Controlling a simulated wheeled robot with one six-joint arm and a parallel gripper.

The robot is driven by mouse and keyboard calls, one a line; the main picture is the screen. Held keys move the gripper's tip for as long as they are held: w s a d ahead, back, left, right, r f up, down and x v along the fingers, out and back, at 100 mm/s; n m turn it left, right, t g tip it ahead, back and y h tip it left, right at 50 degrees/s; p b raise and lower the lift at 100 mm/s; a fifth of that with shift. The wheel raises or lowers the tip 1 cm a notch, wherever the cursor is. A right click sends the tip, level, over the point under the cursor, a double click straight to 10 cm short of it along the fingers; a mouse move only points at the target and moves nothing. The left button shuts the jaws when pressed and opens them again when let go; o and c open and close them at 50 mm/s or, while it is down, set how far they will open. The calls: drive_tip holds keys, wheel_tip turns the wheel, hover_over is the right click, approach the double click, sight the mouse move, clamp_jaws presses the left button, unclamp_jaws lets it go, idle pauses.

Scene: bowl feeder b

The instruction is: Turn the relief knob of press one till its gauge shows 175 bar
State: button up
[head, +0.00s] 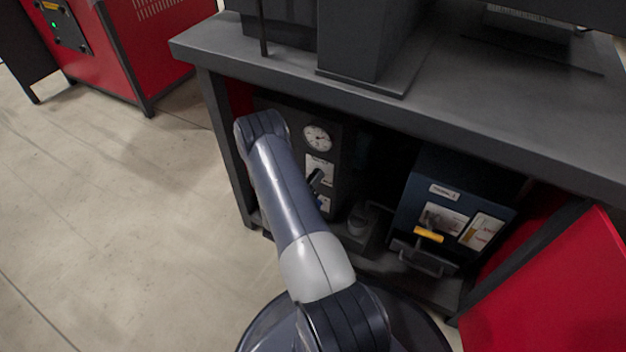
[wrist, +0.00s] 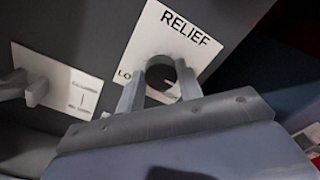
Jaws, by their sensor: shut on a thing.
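The relief knob (wrist: 160,70) is dark and round and stands on a white plate marked RELIEF (wrist: 168,38) in the wrist view. My gripper (wrist: 158,84) has one finger on each side of the knob and is shut on it. Part of the knob is hidden by the fingers and the gripper body. In the head view the round white gauge (head: 317,138) sits high on a dark panel inside the press bench. Its needle and figures are too small to read. My arm hides part of the panel below and left of it.
A second white plate with a grey lever (wrist: 36,90) is left of the relief plate. The bench top (head: 285,65) overhangs both. The floor at left is clear.

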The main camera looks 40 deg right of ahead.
drive_tip(key=o, duration=1)
drive_tip(key=p+v, duration=0.2)
drive_tip(key=v, duration=0.8)
drive_tip(key=shift+s+a+f+p, duration=0.1)
drive_tip(key=shift+s+a+p, duration=0.05)
drive_tip(key=shift+a+p, duration=0.2)
drive_tip(key=b+x, duration=0.2)
drive_tip(key=x, duration=0.8)
drive_tip(key=shift+d+b, duration=0.3)
drive_tip(key=shift+d, duration=0.05)
